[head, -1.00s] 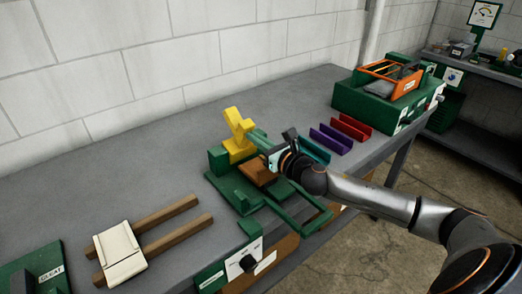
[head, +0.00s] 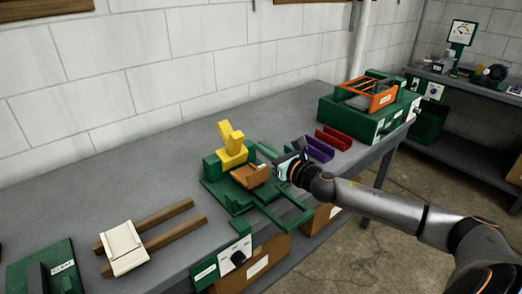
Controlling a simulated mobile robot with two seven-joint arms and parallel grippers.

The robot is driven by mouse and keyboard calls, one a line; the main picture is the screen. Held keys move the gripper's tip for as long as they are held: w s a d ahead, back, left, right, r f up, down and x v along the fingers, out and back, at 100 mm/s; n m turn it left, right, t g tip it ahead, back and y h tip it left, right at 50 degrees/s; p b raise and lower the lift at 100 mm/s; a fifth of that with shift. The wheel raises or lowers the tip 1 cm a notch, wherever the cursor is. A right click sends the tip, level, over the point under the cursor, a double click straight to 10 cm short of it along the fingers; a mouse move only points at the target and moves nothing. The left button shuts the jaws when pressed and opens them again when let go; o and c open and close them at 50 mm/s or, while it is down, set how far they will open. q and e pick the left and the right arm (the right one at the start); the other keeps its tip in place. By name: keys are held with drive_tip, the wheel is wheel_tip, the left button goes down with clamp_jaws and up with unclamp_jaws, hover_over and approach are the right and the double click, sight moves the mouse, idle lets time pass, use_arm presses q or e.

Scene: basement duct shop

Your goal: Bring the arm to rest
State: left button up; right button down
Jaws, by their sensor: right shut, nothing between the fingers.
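My right arm comes in from the right, and its gripper (head: 279,167) is shut and empty above the right side of the green fixture (head: 222,194) on the grey bench. A brown block (head: 250,176) sits in the fixture just left of the gripper. I cannot tell whether the gripper touches the block. The fingertips are small and partly hidden by the wrist. My left gripper is not in view.
Purple (head: 318,150) and red channels (head: 333,138) lie right of the gripper. A green box with an orange-framed tray (head: 368,95) stands at the bench's far end. A cream panel (head: 124,248) rests on two wooden bars at left. The bench between wall and fixture is clear.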

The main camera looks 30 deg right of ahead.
drive_tip(key=shift+s+r, duration=0.15)
drive_tip(key=shift+s, duration=0.1)
drive_tip(key=s+a+f+m+g+h, duration=0.25)
drive_tip(key=s+a+f+m, duration=0.25)
drive_tip(key=s+f+m, duration=0.45)
drive_tip(key=s+a+f+m+g+h, duration=0.1)
drive_tip(key=s+a+f+m+g, duration=0.4)
drive_tip(key=m, duration=0.7)
drive_tip(key=s+a+f+m+g+y, duration=0.1)
drive_tip(key=s+a+f+m+g, duration=0.1)
drive_tip(key=s+m, duration=0.4)
drive_tip(key=s+a+f+m+g+y, duration=0.1)
drive_tip(key=s+a+f+m+g, duration=0.15)
drive_tip(key=s, duration=0.45)
drive_tip(key=s+a+f+m+g, duration=0.2)
drive_tip(key=s+m, duration=0.3)
drive_tip(key=s, duration=0.2)
drive_tip(key=w+a+f+t+y, duration=0.1)
drive_tip(key=w+a+f+t, duration=0.1)
drive_tip(key=f, duration=0.3)
drive_tip(key=w+a+f+t+y, duration=0.1)
drive_tip(key=w+a+f+t, duration=0.1)
drive_tip(key=f, duration=0.4)
drive_tip(key=shift+w+a+f+t, duration=0.2)
drive_tip(key=shift+w+t, duration=0.25)
drive_tip(key=shift+t, duration=0.45)
